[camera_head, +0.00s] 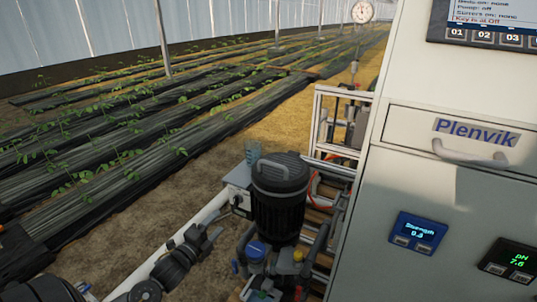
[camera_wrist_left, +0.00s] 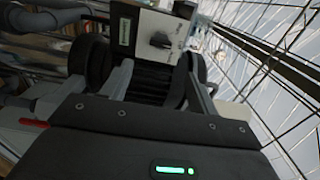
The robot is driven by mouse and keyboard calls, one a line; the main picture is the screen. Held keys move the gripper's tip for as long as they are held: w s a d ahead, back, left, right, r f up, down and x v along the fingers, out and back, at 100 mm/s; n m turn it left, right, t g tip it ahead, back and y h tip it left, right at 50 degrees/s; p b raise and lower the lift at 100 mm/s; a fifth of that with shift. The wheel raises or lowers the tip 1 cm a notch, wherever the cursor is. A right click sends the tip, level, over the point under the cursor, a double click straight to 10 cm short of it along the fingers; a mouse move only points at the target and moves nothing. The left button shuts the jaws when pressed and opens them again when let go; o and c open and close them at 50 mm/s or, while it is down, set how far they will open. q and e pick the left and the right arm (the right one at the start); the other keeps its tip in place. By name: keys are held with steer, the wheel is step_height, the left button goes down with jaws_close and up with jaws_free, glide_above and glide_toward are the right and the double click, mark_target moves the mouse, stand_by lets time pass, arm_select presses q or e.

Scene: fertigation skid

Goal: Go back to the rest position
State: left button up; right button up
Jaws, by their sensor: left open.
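My left gripper (camera_head: 207,238) is in the lower middle of the head view, left of the black filter housing (camera_head: 279,205) and below the grey control box (camera_head: 238,190). It is open and holds nothing that I can see. In the left wrist view its two fingers (camera_wrist_left: 160,88) stand apart, with dark ribbed parts behind them. A light box with a black knob (camera_wrist_left: 158,40) shows beyond the fingers, apart from them. My right gripper is in neither view.
A tall white cabinet marked Plenvik (camera_head: 400,185) fills the right side, with a drawer handle (camera_head: 468,153) sticking out. Pipes and fittings with blue and yellow caps (camera_head: 257,248) stand below the housing. A clear cup (camera_head: 252,152) is on the control box. Plant rows (camera_head: 110,130) lie at left.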

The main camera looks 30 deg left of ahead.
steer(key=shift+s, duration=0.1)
